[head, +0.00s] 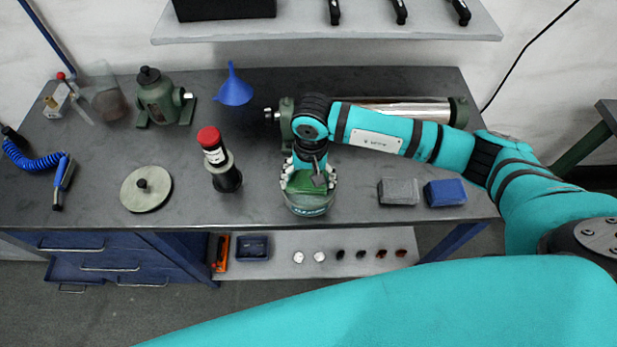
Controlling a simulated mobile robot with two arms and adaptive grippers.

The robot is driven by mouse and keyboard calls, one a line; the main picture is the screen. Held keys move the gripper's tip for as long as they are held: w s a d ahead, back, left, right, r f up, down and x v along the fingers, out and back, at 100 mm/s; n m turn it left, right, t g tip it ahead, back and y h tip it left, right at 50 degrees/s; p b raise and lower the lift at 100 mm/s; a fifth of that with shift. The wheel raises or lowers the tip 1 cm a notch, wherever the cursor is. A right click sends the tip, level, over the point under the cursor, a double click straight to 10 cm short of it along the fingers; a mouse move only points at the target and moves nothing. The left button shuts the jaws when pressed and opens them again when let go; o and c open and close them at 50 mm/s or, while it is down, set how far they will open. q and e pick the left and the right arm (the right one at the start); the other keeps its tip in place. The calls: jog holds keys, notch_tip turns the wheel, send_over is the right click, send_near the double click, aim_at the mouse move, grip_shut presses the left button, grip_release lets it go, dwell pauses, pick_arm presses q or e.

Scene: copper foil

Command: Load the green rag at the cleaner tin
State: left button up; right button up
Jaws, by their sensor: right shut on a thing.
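A green rag (300,184) shows in the head view between the fingers of my right gripper (305,175). The gripper is shut on it and points down from above. The round cleaner tin (311,207) stands right beneath, near the front edge of the bench. The rag is over or in the tin's mouth; I cannot tell whether it touches what is inside. The gripper and rag hide most of the tin's top. My left gripper is not in view.
A dark bottle with a red cap (211,150) stands left of the tin. Grey (398,192) and blue (445,192) blocks lie to the right. A foil roll (390,108) and blue funnel (234,88) are behind.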

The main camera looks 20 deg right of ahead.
jog(key=shift+s+d+f+b, duration=0.1)
jog(key=shift+s+f+b, duration=0.15)
jog(key=shift+f+b, duration=0.1)
dwell(0.7)
dwell(0.6)
jog(key=shift+w+r+p, duration=0.25)
jog(key=shift+r+p, duration=0.35)
jog(key=shift+r, duration=0.65)
jog(key=shift+r+p, duration=0.85)
jog(key=shift+r, duration=1.65)
